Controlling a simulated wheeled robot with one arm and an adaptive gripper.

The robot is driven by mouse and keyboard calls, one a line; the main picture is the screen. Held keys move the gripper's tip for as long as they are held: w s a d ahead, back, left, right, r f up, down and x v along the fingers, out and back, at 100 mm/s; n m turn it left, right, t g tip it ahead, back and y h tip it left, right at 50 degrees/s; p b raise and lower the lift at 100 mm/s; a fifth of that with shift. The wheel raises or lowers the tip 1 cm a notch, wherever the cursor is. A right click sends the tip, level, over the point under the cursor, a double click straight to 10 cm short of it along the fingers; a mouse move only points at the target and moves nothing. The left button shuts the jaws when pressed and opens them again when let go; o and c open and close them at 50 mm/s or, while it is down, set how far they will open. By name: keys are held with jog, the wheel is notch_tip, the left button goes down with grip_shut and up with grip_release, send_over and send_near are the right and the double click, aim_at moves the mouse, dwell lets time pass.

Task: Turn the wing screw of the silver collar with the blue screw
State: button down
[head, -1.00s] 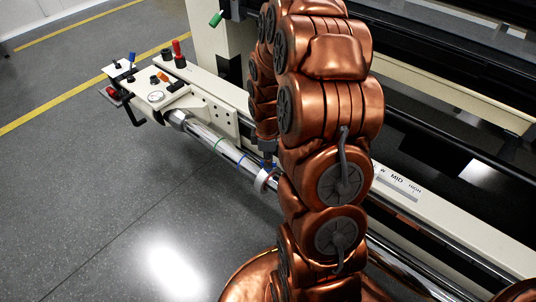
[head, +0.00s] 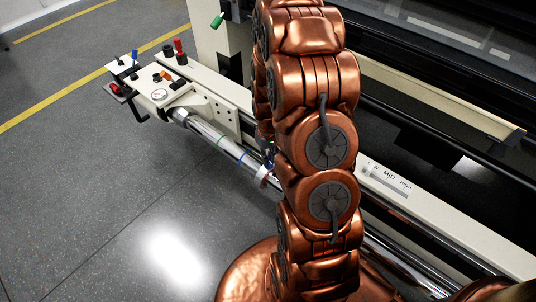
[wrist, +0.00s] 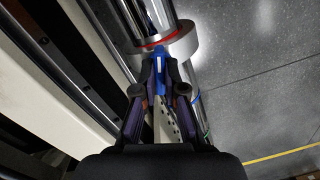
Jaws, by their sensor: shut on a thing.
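The silver collar (head: 262,176) sits around the shiny round bar, just left of my arm in the head view. It also shows at the top of the wrist view (wrist: 185,40), with a red band along its edge. The blue wing screw (wrist: 160,62) stands out from the collar. My gripper (wrist: 161,74) is shut on this screw, with one dark finger on each side of it. In the head view my arm hides most of the gripper and part of the screw.
The shiny bar (head: 206,132) carries green and blue ring marks left of the collar. A cream rail (head: 385,190) with a LOW-MID-HIGH scale runs alongside. A control panel (head: 158,92) with coloured knobs is at the far left. The grey floor (head: 110,190) in front is clear.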

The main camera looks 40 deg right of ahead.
jog(key=m+p, duration=0.3)
jog(key=m, duration=0.3)
jog(key=shift+r, duration=0.15)
jog(key=m+p, duration=0.3)
jog(key=m, duration=0.3)
jog(key=shift+d+y, duration=0.1)
jog(key=shift+y, duration=0.2)
jog(key=c, duration=1.2)
grip_release()
jog(key=shift+c, duration=0.2)
notch_tip(320, 180, up, 12)
jog(key=d, duration=0.1)
jog(key=shift+w, duration=0.2)
